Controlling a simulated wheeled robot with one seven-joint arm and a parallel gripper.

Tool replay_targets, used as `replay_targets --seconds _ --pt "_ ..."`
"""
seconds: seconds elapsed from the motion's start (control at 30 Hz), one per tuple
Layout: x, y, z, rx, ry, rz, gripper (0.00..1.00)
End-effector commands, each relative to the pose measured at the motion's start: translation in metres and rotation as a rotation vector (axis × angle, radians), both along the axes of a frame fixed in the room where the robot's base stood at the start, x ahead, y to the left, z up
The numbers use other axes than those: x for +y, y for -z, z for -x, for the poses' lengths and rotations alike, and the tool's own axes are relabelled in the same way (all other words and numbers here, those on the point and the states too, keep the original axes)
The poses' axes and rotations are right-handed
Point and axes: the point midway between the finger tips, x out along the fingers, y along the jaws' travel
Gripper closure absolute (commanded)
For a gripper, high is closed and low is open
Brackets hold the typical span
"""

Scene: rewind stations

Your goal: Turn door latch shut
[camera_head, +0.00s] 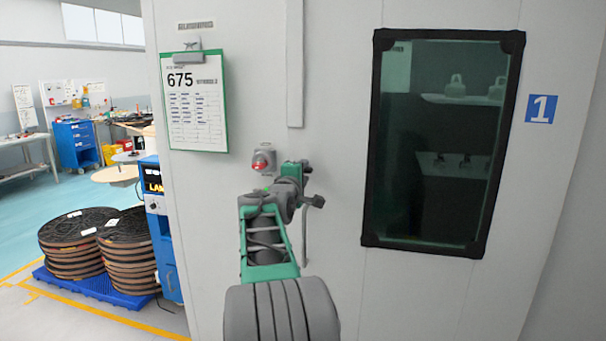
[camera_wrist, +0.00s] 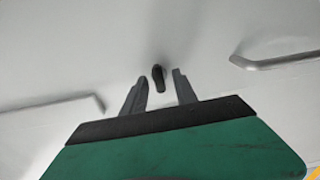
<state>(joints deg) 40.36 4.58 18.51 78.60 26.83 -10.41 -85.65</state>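The door latch (camera_wrist: 158,78) is a small dark, elongated knob on the pale door (camera_wrist: 215,30), seen in the wrist view. My gripper (camera_wrist: 160,75) is open, with one finger on each side of the latch. A gap shows between the latch and each finger; how deep the fingers reach around it I cannot tell. In the head view my arm reaches up to the white door (camera_head: 335,130) and hides the latch. The dark-framed window (camera_head: 440,145) is to the right of my arm.
A grey bar handle (camera_head: 305,238) runs down the door by my arm; it also shows at the right of the wrist view (camera_wrist: 280,62). Stacked reels (camera_head: 75,240) stand at left.

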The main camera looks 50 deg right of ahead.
Motion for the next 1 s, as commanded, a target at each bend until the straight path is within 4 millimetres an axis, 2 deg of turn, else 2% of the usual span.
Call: replay_targets --seconds 0.07,0.3,0.43,0.9,1.0 --pt "0.006 0.001 0.002 -0.001 -0.001 0.001 0.65" --pt "0.05 0.003 0.021 -0.002 -0.003 0.001 0.65" --pt "0.067 0.002 0.029 0.0 -0.002 0.0 0.65" --pt "0.071 0.001 0.031 -0.004 0.001 -0.003 0.65" --pt "0.071 0.004 0.032 -0.114 0.003 -0.066 0.65"
